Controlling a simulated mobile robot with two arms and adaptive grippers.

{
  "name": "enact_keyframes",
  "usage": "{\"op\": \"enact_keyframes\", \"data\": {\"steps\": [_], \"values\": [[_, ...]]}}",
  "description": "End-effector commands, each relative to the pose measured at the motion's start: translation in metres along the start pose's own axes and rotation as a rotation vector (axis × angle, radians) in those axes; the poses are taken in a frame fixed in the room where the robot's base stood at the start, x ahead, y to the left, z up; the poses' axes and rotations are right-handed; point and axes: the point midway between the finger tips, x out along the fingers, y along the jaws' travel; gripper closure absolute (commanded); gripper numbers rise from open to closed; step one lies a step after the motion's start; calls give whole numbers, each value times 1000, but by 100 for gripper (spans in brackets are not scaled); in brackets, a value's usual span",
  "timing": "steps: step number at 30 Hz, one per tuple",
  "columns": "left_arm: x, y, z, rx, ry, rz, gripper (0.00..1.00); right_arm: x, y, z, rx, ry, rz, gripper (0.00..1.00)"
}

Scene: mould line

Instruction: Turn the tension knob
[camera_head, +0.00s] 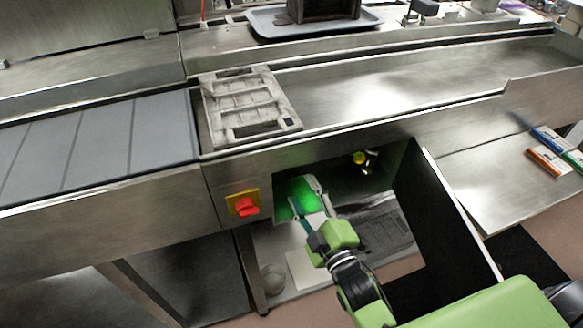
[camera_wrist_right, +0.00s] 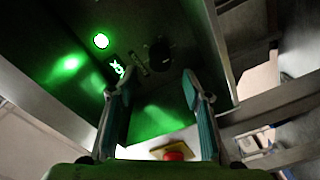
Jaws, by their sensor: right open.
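My right gripper (camera_head: 306,197) reaches into the recess under the conveyor in the head view. It is open, and nothing shows between its fingers. In the right wrist view its two fingers (camera_wrist_right: 158,84) stand apart. Ahead of them, roughly between the tips, is a dark round part (camera_wrist_right: 160,53) on the dark panel; it looks like the tension knob, but its marking cannot be read. Whether a finger touches the panel cannot be told. In the head view the gripper and dim light hide this part. My left gripper is in neither view.
A red switch (camera_head: 247,207) on a yellow plate sits left of the recess. A green lamp (camera_wrist_right: 101,40) glows on the panel. A black open door (camera_head: 437,216) stands right of my right arm. A patterned mould plate (camera_head: 291,121) lies on the line above.

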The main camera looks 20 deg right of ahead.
Motion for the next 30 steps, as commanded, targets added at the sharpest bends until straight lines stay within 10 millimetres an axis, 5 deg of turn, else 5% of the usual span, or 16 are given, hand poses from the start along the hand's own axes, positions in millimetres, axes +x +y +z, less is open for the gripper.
{"op": "enact_keyframes", "data": {"steps": [12, 26, 30], "values": [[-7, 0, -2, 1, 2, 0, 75, 74, 1, -1, 1, 1, 2, 55], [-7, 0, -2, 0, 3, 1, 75, 87, 1, -1, 0, 1, 1, 55], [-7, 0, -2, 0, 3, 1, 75, 86, 1, -1, 0, 1, 1, 89]]}}
